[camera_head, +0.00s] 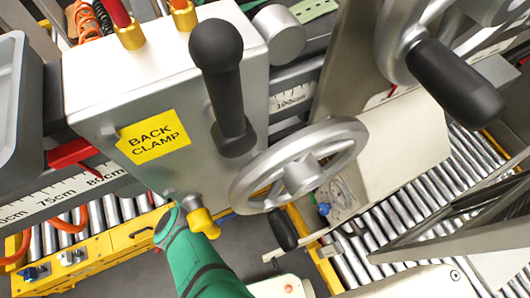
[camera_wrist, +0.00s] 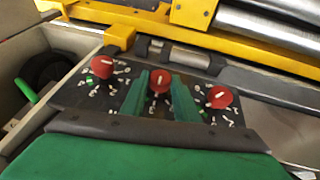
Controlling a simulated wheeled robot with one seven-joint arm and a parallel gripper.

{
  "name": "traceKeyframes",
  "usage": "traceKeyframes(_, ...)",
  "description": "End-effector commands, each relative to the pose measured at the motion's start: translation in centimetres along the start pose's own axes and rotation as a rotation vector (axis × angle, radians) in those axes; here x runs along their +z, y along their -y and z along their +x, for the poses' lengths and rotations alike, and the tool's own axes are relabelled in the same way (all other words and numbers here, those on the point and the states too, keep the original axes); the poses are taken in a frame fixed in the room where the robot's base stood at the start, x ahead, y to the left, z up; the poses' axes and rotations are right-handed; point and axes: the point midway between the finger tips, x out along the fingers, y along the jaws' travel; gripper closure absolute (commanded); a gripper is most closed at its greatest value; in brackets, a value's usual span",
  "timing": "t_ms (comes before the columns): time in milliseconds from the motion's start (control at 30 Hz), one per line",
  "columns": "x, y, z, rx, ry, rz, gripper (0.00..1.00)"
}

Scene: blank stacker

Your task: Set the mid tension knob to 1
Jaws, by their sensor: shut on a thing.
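In the wrist view three red knobs sit in a row on a dark panel (camera_wrist: 75,98) with white numbers around them. The mid tension knob (camera_wrist: 159,78) is between the two green fingers of my gripper (camera_wrist: 160,88), which is shut on it. Its white pointer line looks roughly upright in the picture. The fingers hide much of the numbers around it, so I cannot read its setting. The left knob (camera_wrist: 102,66) and right knob (camera_wrist: 220,97) are clear of the fingers. The knobs and my gripper do not show in the head view.
In the head view a grey box labelled "BACK CLAMP" (camera_head: 150,85), with a black lever (camera_head: 222,90) and a metal handwheel (camera_head: 300,170), stands above my green arm. A yellow knob (camera_head: 203,222) is close to the arm. A yellow block (camera_wrist: 120,37) stands behind the left knob.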

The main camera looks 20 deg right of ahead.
Motion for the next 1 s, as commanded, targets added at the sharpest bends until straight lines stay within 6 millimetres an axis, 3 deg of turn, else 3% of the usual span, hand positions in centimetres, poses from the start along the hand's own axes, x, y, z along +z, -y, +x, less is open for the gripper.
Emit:
traceKeyframes(500,0.09,0.51,0.15,0.248,0.004,-0.103,0.94)
traceKeyframes(1000,0.26,0.69,0.13,0.305,0.005,-0.128,0.94)
